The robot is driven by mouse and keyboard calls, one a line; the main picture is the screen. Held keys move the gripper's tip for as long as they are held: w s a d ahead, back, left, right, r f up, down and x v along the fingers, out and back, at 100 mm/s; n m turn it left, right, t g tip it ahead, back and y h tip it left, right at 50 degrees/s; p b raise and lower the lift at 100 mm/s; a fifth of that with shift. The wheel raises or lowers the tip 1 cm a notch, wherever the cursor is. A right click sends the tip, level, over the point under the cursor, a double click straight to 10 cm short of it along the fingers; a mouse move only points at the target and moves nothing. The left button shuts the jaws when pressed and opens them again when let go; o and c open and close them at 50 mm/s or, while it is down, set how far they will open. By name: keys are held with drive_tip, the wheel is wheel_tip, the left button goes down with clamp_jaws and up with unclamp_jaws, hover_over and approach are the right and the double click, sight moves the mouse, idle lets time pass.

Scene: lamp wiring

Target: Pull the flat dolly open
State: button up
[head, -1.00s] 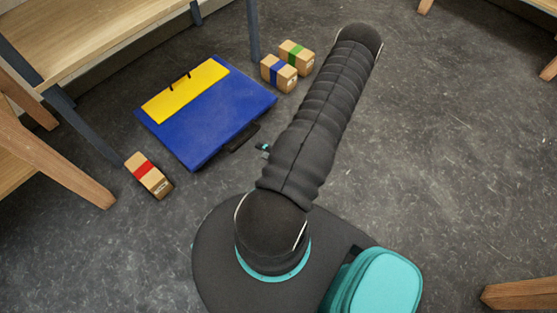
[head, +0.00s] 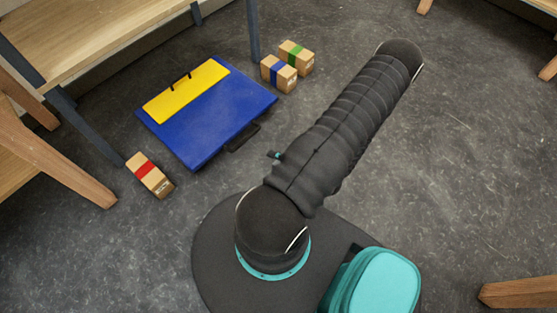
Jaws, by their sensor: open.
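The flat dolly (head: 213,122) lies on the floor at upper left in the head view. It has a flat blue top and a yellow panel (head: 188,91) with two small black marks along the far left side. A dark handle (head: 243,137) sticks out from its near right edge. My arm reaches up and right from my base, to the right of the dolly. My gripper is hidden behind the arm. A small dark piece with a teal spot pokes out left of the arm, right of the handle and apart from it; I cannot tell which part it is.
A box with a red band (head: 149,175) lies left of the dolly. A blue-banded box (head: 279,73) and a green-banded box (head: 296,57) stand past its right corner. A wooden bench (head: 95,35) with dark legs is behind.

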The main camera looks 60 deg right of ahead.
drive_tip(key=shift+s+r, duration=0.1)
drive_tip(key=shift+s, duration=0.35)
idle(0.6)
